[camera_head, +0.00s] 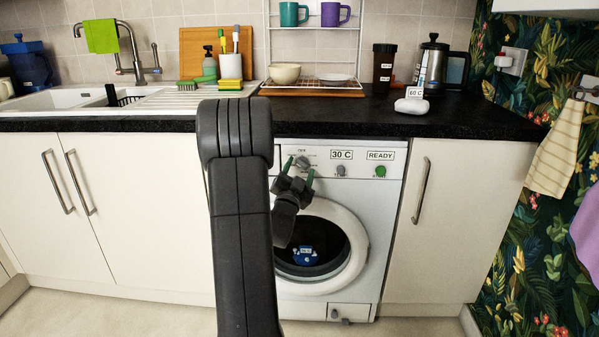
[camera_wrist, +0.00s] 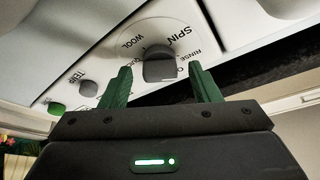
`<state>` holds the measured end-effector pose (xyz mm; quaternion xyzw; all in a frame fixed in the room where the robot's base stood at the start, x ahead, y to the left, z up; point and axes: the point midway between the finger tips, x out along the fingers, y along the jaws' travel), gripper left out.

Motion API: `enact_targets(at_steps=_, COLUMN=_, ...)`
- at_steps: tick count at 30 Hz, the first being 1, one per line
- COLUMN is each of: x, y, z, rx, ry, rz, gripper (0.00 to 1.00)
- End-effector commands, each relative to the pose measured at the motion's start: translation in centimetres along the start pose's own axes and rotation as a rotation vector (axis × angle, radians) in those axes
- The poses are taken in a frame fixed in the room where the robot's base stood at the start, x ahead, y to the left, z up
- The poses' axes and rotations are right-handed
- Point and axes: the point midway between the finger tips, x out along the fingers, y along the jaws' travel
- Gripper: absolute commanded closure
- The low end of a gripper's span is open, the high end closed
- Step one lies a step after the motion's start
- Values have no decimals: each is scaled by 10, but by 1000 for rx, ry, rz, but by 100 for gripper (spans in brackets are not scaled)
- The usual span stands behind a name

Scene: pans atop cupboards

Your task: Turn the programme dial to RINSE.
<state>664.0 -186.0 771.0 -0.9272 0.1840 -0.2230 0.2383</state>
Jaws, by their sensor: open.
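The programme dial (camera_head: 302,162) is a grey knob at the upper left of the white washing machine's (camera_head: 392,200) front panel. In the wrist view the dial (camera_wrist: 160,66) shows close up, upside down, ringed by the words WOOL, SPIN and RINSE and others partly hidden. I cannot tell which word it points to. My gripper (camera_head: 299,171) is open in front of the dial. In the wrist view its two green fingers (camera_wrist: 160,70) stand on either side of the knob, with gaps between; contact is not visible.
A temperature knob (camera_head: 341,171) sits under a 30 C display, and a green button (camera_head: 380,172) under a READY display. The round door (camera_head: 356,252) is below. The black worktop (camera_head: 455,118) overhangs the panel. A white object tagged 60 C (camera_head: 411,106) lies on it.

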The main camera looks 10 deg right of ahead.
Motion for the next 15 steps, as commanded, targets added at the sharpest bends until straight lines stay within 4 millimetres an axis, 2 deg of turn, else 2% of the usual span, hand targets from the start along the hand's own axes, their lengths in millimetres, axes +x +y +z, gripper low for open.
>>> enact_targets(at_steps=1, x=0, y=0, z=0, rx=0, ry=0, rz=0, gripper=50)
enact_targets(at_steps=7, x=0, y=0, z=0, rx=0, ry=0, rz=0, gripper=88)
enact_targets(at_steps=15, x=-1, y=1, z=2, rx=25, ry=2, rz=10, gripper=88)
